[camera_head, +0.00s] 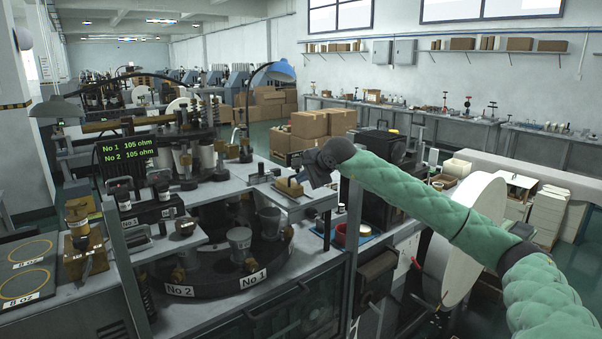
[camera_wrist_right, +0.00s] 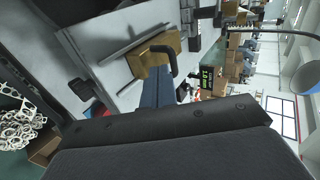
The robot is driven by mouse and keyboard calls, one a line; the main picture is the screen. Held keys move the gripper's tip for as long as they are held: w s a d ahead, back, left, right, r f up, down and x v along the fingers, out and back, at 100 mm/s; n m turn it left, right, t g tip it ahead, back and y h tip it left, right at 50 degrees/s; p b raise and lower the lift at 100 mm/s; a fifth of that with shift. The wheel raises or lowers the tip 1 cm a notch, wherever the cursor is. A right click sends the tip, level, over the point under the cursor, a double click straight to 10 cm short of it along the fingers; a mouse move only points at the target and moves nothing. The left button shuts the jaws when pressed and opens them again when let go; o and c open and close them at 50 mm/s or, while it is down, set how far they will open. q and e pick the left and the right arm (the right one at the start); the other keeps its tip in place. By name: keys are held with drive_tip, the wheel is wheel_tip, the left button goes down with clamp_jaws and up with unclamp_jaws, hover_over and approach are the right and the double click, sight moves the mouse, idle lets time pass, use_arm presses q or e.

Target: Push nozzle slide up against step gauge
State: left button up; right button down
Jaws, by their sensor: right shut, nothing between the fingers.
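A brass block (camera_head: 289,187), which looks like the nozzle slide, sits on a light metal plate at the right end of the machine's top. In the right wrist view the brass block (camera_wrist_right: 151,56) has a dark curved handle or pipe on it. A thin metal bar (camera_wrist_right: 137,41) lies along its side; I cannot tell whether this is the step gauge. My right gripper (camera_head: 309,178) is shut and empty, with its tips close beside the block. Its blue-grey fingers (camera_wrist_right: 157,90) reach to the block; whether they touch is unclear. My left gripper is not in view.
A small fixture (camera_head: 262,174) stands left of the block. The round turntable (camera_head: 215,279) with metal cups lies lower in front. A lit resistance display (camera_head: 125,150) stands at the left. A large white roll (camera_head: 467,240) is behind my right arm.

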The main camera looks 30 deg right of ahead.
sight(296, 186)
drive_tip(key=shift+w+r, duration=0.1)
drive_tip(key=shift+w, duration=0.25)
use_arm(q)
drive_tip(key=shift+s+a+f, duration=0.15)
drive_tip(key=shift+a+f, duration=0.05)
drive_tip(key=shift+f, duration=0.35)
